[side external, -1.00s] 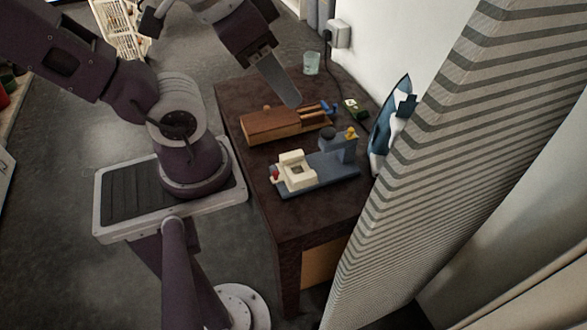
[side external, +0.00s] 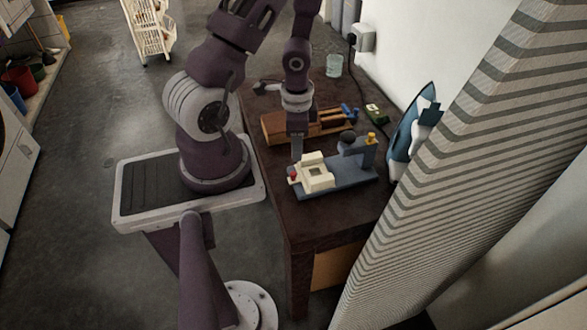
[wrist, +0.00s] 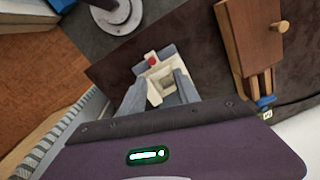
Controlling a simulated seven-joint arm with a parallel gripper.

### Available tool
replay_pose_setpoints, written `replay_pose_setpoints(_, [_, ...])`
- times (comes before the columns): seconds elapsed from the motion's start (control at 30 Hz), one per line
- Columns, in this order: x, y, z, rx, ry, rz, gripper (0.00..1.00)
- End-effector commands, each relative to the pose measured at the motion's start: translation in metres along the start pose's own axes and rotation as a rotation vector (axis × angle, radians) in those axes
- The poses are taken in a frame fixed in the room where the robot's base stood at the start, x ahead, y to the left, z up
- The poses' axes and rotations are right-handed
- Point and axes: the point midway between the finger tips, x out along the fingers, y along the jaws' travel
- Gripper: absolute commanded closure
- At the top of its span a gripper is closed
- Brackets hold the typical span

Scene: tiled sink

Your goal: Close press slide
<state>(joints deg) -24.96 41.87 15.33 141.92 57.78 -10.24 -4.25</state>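The press has a blue-grey base (side external: 345,184), an upright at its right end and a cream slide (side external: 318,180) at its left end. A red knob (side external: 292,177) sits at the slide's outer end; it also shows in the wrist view (wrist: 152,61). My gripper (side external: 297,158) points down just behind the slide's left end. In the wrist view my gripper (wrist: 158,88) shows two grey fingers spread apart, with the cream slide (wrist: 158,86) seen between them. Nothing is held. Contact with the slide cannot be told. The press's upright is hidden in the wrist view.
A wooden box (side external: 275,128) lies behind the press, with a blue-handled part at its right. A glass (side external: 334,65), a green item (side external: 375,113) and a blue-white iron (side external: 408,135) stand toward the wall. A striped board (side external: 440,165) rises at the right. The table's front strip is clear.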

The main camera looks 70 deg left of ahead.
Motion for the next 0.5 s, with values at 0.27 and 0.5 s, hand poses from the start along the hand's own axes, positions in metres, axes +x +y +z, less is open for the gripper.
replay_pose_setpoints(0.27, [0.038,0.013,0.011,0.02,-0.013,0.059,0.62])
replay_pose_setpoints(0.5, [0.077,0.014,0.01,0.02,-0.009,0.056,0.62])
